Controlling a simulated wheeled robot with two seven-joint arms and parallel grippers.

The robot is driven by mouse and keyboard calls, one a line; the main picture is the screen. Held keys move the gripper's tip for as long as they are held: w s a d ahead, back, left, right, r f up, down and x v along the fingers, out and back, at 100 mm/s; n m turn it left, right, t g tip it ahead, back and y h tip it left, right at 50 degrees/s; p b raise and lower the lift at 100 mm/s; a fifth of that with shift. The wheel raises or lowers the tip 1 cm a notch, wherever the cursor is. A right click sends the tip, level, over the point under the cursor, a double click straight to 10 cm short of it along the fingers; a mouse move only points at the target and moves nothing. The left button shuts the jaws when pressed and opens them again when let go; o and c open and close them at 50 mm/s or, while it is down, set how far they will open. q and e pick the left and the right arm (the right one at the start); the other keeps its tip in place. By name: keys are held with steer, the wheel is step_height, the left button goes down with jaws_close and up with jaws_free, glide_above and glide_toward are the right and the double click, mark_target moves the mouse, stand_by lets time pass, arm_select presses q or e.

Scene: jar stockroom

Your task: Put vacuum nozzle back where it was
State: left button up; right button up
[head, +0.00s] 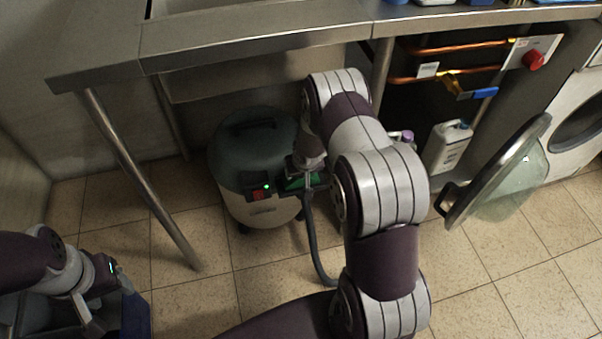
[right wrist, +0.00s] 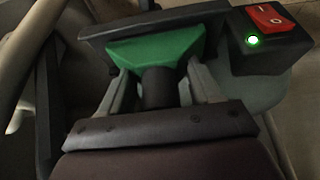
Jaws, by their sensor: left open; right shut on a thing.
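The vacuum nozzle (head: 299,183) has a green body and a dark hose running down from it to the floor. It is at the front of the vacuum cleaner (head: 263,214), a round pale drum with a dark top. In the right wrist view the green nozzle (right wrist: 158,47) and its black neck are between the fingers of my right gripper (right wrist: 165,88), which is shut on it. A wide black part lies across its far end; I cannot tell whether it touches the vacuum. My left gripper (head: 103,298) is open at the lower left, away from the nozzle.
A steel table (head: 250,38) with legs stands over the vacuum. A dark blue bin (head: 136,315) is by my left gripper. A glass-windowed round door (head: 510,185) stands open at right, near a white jug (head: 447,146).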

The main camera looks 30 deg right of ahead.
steer(key=shift+f, duration=0.15)
steer(key=o, duration=1.4)
steer(key=shift+r, duration=0.25)
steer(key=s+a+r+n+g+p, duration=0.1)
steer(key=s+a+r+p, duration=0.4)
steer(key=r, duration=0.6)
steer(key=s+a+r+n+g, duration=0.1)
steer(key=s+a+r, duration=0.2)
steer(key=s+r, duration=0.6)
steer(key=shift+n+g+y, duration=0.5)
steer(key=shift+y, duration=0.1)
steer(key=s+a+r, duration=0.1)
steer(key=s+r, duration=0.1)
steer(key=s+a+r, duration=0.1)
steer(key=s+r, duration=0.1)
steer(key=s+a+r, duration=0.1)
steer(key=s+a, duration=0.1)
steer(key=shift+s+a+r, duration=0.1)
steer(key=shift+s+r, duration=0.15)
steer(key=shift+r, duration=0.15)
